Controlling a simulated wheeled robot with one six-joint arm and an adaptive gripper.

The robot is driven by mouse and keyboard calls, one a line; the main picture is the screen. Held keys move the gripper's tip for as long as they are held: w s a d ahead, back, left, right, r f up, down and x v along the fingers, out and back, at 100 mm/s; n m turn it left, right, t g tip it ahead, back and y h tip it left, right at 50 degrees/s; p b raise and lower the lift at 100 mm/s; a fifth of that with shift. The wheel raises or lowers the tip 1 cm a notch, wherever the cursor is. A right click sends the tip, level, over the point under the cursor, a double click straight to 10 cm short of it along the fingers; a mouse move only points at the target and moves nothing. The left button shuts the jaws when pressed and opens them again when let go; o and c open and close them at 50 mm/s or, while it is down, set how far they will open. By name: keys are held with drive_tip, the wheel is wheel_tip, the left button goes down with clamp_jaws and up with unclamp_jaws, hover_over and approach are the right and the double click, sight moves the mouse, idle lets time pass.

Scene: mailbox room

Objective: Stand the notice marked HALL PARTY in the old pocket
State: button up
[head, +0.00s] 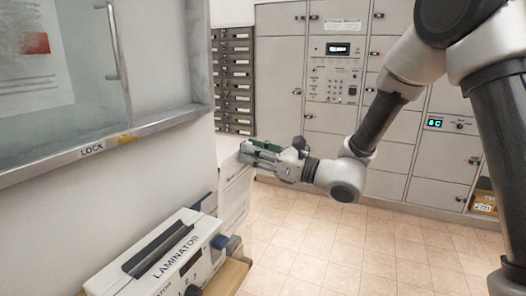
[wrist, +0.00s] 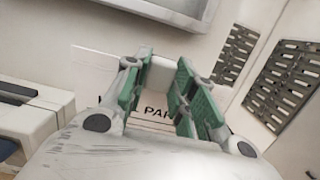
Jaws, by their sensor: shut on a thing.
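My gripper (head: 262,154), with green finger pads, is at the wall's far end in the head view. In the wrist view my gripper (wrist: 158,82) is shut on a white notice (wrist: 157,113). Black letters reading "PAR" show between the fingers; the rest of the wording is hidden by the fingers and gripper body. A pale upright panel (head: 234,197) shows below the gripper in the head view; I cannot tell whether it is the notice or part of a holder. I cannot make out the old pocket for certain in either view.
A laminator (head: 165,258) stands on a shelf at the lower left. A framed notice case (head: 75,158) marked LOCK hangs on the wall above it. Dark mail slots (head: 233,80) and grey lockers (head: 282,80) stand behind. The tiled floor (head: 305,235) at the right is clear.

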sight(239, 189)
drive_tip(key=shift+w+a+f, duration=0.1)
drive_tip(key=shift+a+f, duration=0.2)
drive_tip(key=shift+f, duration=1.85)
drive_tip(key=shift+w+a+f, duration=0.15)
drive_tip(key=shift+a+f, duration=0.15)
drive_tip(key=shift+f, duration=1.8)
drive_tip(key=shift+w+a+f, duration=0.1)
drive_tip(key=shift+a+f, duration=0.2)
drive_tip(key=shift+f, duration=1.85)
drive_tip(key=o, duration=1)
drive_tip(key=v, duration=1.2)
